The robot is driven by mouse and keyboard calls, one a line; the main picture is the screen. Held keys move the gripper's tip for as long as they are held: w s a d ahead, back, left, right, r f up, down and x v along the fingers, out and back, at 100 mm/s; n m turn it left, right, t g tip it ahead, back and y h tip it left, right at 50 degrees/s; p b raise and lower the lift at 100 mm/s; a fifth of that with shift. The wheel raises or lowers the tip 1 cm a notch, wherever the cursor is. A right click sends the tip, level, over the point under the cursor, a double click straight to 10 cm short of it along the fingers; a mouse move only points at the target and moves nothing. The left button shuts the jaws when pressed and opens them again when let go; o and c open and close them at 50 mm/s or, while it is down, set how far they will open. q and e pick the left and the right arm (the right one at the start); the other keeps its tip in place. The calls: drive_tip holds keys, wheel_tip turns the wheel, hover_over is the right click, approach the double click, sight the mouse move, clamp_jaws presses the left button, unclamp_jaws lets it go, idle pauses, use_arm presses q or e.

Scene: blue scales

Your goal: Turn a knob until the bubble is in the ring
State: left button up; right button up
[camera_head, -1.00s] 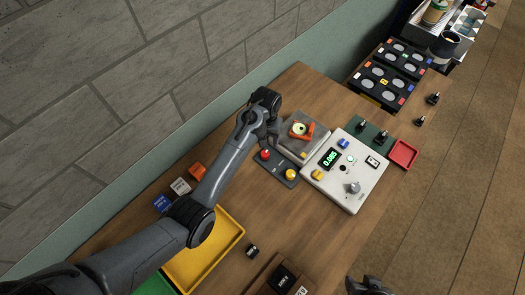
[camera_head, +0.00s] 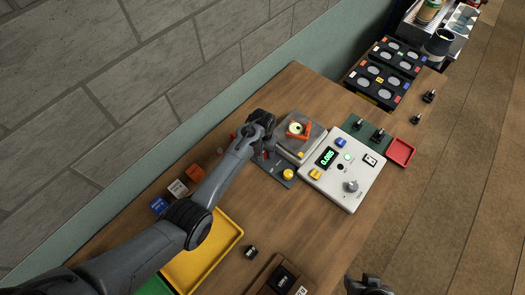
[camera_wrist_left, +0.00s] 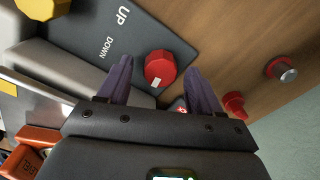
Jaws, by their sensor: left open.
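The red knob (camera_wrist_left: 160,68) sits on a dark plate (camera_wrist_left: 100,38) marked UP and DOWN. The yellow knob (camera_head: 288,174) is at the plate's other end; it also shows in the left wrist view (camera_wrist_left: 42,8). My left gripper (camera_head: 266,152) is over the red knob, which it mostly hides in the head view. In the left wrist view its open fingers (camera_wrist_left: 160,85) lie either side of the red knob; contact cannot be told. The round bubble vial (camera_head: 295,128) sits by an orange piece on the grey scale platform; bubble and ring are too small to judge. My right gripper (camera_head: 370,286) is at the bottom edge.
A white console (camera_head: 345,190) with a green display stands right of the scale. A red tray (camera_head: 401,152) and dark stands lie beyond. Two red-capped parts, one here (camera_wrist_left: 282,70), lie by the wall. Colored blocks and a yellow tray (camera_head: 205,262) are at lower left.

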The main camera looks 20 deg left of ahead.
use_arm(q)
drive_tip(key=c, duration=1.1)
drive_tip(key=shift+o, duration=0.2)
drive_tip(key=m+p, duration=0.3)
drive_tip(key=shift+r, duration=0.3)
drive_tip(key=shift+f+m+p, duration=0.15)
drive_tip(key=shift+m+p, duration=0.2)
drive_tip(key=shift+m, duration=0.35)
drive_tip(key=shift+d+f+m, duration=0.1)
drive_tip(key=shift+f+m, duration=0.05)
drive_tip(key=shift+m, duration=0.25)
drive_tip(key=o, duration=1.1)
drive_tip(key=shift+c, duration=0.2)
